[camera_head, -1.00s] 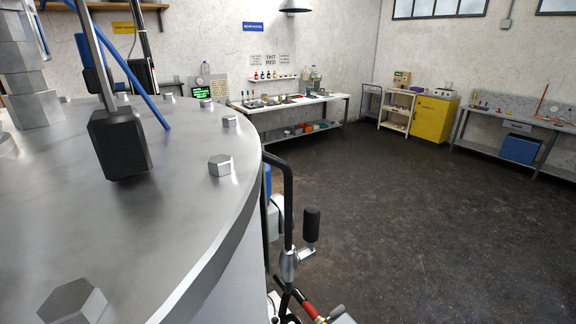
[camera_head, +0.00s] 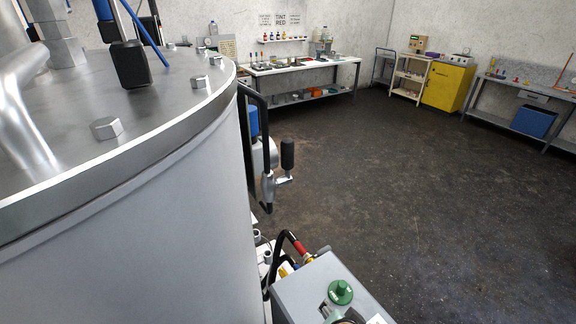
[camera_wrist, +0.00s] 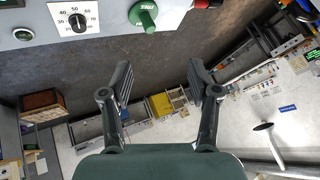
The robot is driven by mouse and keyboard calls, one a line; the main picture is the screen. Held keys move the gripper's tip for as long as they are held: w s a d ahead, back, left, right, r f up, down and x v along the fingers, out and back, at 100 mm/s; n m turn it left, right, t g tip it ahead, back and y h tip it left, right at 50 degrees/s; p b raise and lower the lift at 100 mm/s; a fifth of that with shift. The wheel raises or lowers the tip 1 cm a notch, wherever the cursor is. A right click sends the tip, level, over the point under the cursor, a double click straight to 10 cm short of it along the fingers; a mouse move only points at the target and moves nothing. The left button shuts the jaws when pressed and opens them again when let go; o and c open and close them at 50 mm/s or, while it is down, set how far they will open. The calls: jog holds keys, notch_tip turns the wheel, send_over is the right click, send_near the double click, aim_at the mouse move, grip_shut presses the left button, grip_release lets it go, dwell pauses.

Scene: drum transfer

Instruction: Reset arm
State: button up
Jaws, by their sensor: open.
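My gripper (camera_wrist: 160,85) shows in the wrist view with its two dark fingers spread apart and nothing between them. Past the fingers the wrist view shows the room tilted, with a distant yellow cabinet (camera_wrist: 160,104) and benches. A grey control panel runs along the top of that view, with a green knob (camera_wrist: 143,14) and a black dial (camera_wrist: 78,22) on a numbered scale. My gripper does not show in the head view.
In the head view a large steel drum (camera_head: 150,220) with a bolted lid fills the left. A grey box (camera_head: 318,288) with a green knob (camera_head: 340,292) stands at the bottom. A white bench (camera_head: 300,66) and a yellow cabinet (camera_head: 448,86) stand behind. The dark floor between is clear.

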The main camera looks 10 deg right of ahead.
jog(key=s+a+r+n+t+y, duration=0.1)
jog(key=s+a+r+n+t, duration=0.1)
jog(key=a+r+n, duration=0.45)
jog(key=s+a+r+n+t+y, duration=0.1)
jog(key=s+a+r+n+t, duration=0.2)
jog(key=a, duration=0.6)
notch_tip(320, 180, up, 20)
jog(key=a+n+p, duration=0.1)
jog(key=p, duration=1.6)
notch_tip(320, 180, down, 58)
jog(key=b, duration=5.7)
jog(key=shift+a+y, duration=0.3)
jog(key=shift+c, duration=0.3)
